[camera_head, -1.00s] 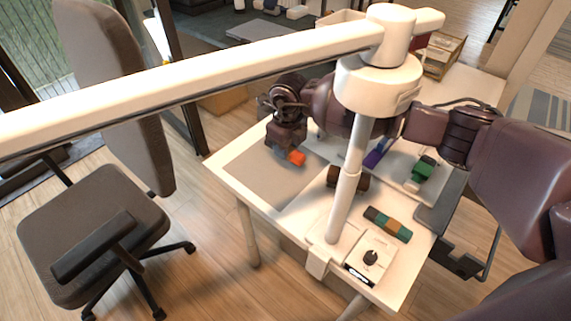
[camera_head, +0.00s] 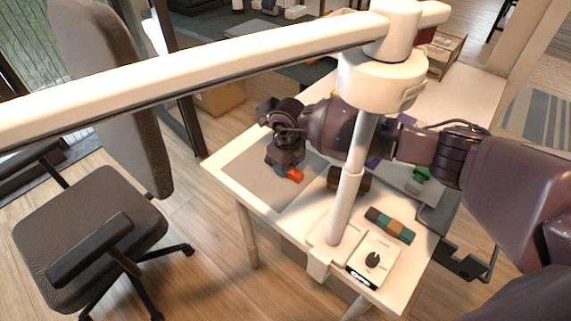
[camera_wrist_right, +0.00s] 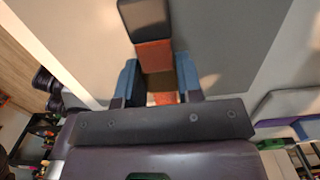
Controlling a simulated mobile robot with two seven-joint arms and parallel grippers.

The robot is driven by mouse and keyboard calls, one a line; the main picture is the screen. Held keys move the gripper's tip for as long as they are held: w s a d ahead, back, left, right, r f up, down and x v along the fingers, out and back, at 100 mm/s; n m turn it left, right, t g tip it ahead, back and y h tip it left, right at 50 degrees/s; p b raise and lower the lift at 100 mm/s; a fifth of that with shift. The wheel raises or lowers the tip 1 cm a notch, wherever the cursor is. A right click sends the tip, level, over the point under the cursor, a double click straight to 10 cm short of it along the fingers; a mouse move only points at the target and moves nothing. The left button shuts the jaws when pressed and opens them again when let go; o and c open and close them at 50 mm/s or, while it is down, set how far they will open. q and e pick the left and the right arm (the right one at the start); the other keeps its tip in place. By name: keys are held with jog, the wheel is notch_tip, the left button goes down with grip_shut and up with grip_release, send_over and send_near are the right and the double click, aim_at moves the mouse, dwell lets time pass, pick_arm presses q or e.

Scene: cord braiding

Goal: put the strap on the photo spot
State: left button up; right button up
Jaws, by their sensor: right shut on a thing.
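My right gripper (camera_head: 285,168) is shut on a strap (camera_head: 296,175), over the right part of a grey mat. Only an orange-red end of the strap shows in the head view. In the right wrist view the strap (camera_wrist_right: 153,55) has a black end, an orange-red band and a brown part between my blue fingertips (camera_wrist_right: 158,82). The grey mat, seemingly the photo spot (camera_head: 245,175), lies at the table's left end and also shows in the wrist view (camera_wrist_right: 225,45). I cannot tell whether the strap touches it. My left gripper is not in view.
A white stand post (camera_head: 345,210) rises from the table's front edge, with a long beam overhead. A dark brown roll (camera_head: 362,183) lies behind the post. A green piece (camera_head: 418,178) lies right.

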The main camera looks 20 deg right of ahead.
jog(key=o, duration=0.9)
jog(key=shift+f, duration=0.1)
jog(key=shift+r, duration=0.55)
pick_arm(q)
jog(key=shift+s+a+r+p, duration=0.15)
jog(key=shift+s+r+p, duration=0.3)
jog(key=shift+p, duration=0.5)
pick_arm(e)
jog(key=shift+s+d+r, duration=0.1)
jog(key=shift+s+r, duration=0.05)
jog(key=shift+r, duration=2.65)
jog(key=shift+s+d+r, duration=0.1)
jog(key=shift+r, duration=2.7)
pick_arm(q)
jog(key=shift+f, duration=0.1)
pick_arm(e)
jog(key=shift+s, duration=0.1)
